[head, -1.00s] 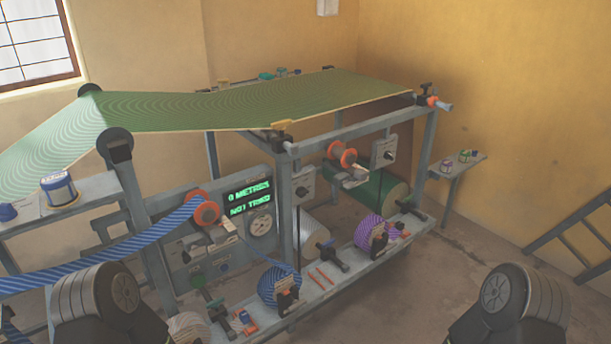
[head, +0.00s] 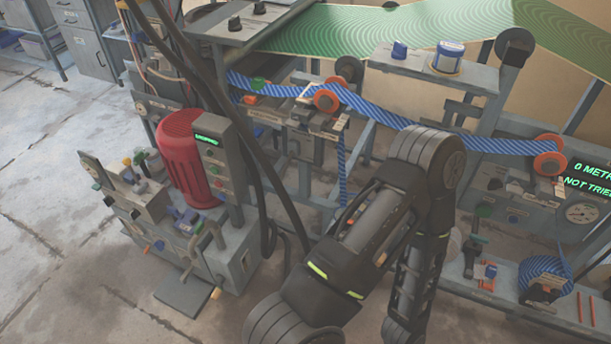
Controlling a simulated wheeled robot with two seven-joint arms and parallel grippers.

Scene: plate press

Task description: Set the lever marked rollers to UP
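I cannot make out any label reading rollers, so I cannot tell which lever is the one named. More small handles sit by the blue striped web (head: 400,120). My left arm crosses the lower middle of the head view and hides part of the frame behind it. Neither of my grippers shows.
A red motor (head: 182,158) and a control box (head: 215,165) with a small green display stand on the base. Dark cables hang in front. A gauge (head: 582,212) and green display (head: 590,180) are at right. The concrete floor (head: 60,240) at left is clear.

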